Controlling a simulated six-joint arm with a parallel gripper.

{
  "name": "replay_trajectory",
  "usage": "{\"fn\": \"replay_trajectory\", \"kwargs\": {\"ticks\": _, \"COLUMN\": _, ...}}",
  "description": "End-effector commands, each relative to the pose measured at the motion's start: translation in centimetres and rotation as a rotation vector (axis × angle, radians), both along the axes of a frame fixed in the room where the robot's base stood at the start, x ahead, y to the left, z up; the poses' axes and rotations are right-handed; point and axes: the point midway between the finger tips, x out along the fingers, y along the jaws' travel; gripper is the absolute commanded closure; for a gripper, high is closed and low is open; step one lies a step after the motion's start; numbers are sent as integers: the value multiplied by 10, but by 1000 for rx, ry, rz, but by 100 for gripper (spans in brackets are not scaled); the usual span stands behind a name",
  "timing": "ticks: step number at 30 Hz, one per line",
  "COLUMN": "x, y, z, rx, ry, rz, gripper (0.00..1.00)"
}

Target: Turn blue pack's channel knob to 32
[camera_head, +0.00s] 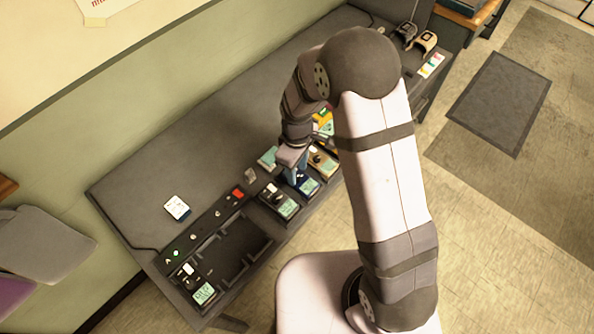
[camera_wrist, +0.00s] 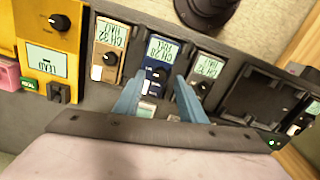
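The blue pack (camera_wrist: 155,61) sits in the charger row between a tan pack (camera_wrist: 106,50) and a grey pack (camera_wrist: 203,73). Its small screen (camera_wrist: 162,49) appears upside down in the wrist view and seems to read CH 28. Its dark round channel knob (camera_wrist: 160,73) shows between my fingertips. My gripper (camera_wrist: 160,78) is open, with one blue finger on each side of the knob; I cannot tell whether they touch it. In the head view the blue pack (camera_head: 309,187) is partly hidden below my gripper (camera_head: 297,177).
A yellow unit (camera_wrist: 48,40) with a knob and screen stands left of the tan pack in the wrist view. An empty dark bay (camera_wrist: 262,93) lies to the right. A white card (camera_head: 177,207) lies on the desk.

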Motion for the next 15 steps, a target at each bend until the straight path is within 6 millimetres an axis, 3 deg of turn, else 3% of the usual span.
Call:
{"fn": "replay_trajectory", "kwargs": {"ticks": 6, "x": 0, "y": 0, "z": -18, "rx": -1, "ry": 1, "rz": 0, "gripper": 63}}
{"fn": "replay_trajectory", "kwargs": {"ticks": 15, "x": 0, "y": 0, "z": -24, "rx": 0, "ry": -1, "rz": 0, "gripper": 63}}
